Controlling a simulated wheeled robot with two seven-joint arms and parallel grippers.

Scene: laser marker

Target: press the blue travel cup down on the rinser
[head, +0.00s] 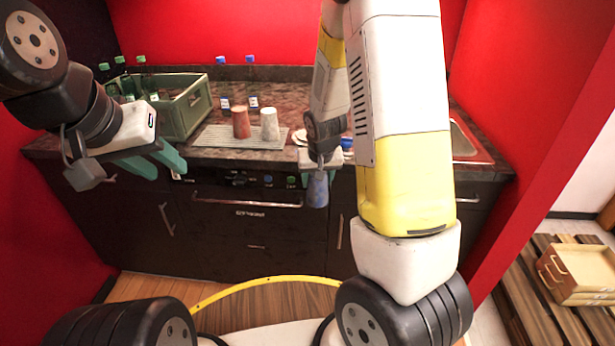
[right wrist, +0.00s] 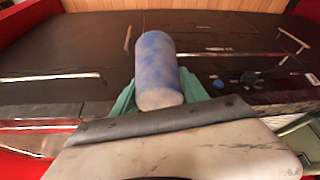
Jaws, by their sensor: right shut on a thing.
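The blue travel cup (head: 317,188) is a mottled blue cylinder in front of the counter's front edge in the head view. My right gripper (head: 320,165) is shut on it and holds it in the air below the counter top. The cup (right wrist: 158,70) also shows in the right wrist view, between the green fingers of the right gripper (right wrist: 160,92). My left gripper (head: 160,160) is at the left, in front of the counter, with its green fingers apart and empty. I cannot make out the rinser for certain; my right arm hides part of the counter.
A ribbed drying mat (head: 215,137) carries a brown cup (head: 240,122) and a pale speckled cup (head: 269,124). A green crate (head: 185,112) with bottles stands at the counter's left. A red-rimmed sink (head: 468,145) is at the right. Blue-capped bottles (head: 250,60) stand at the back.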

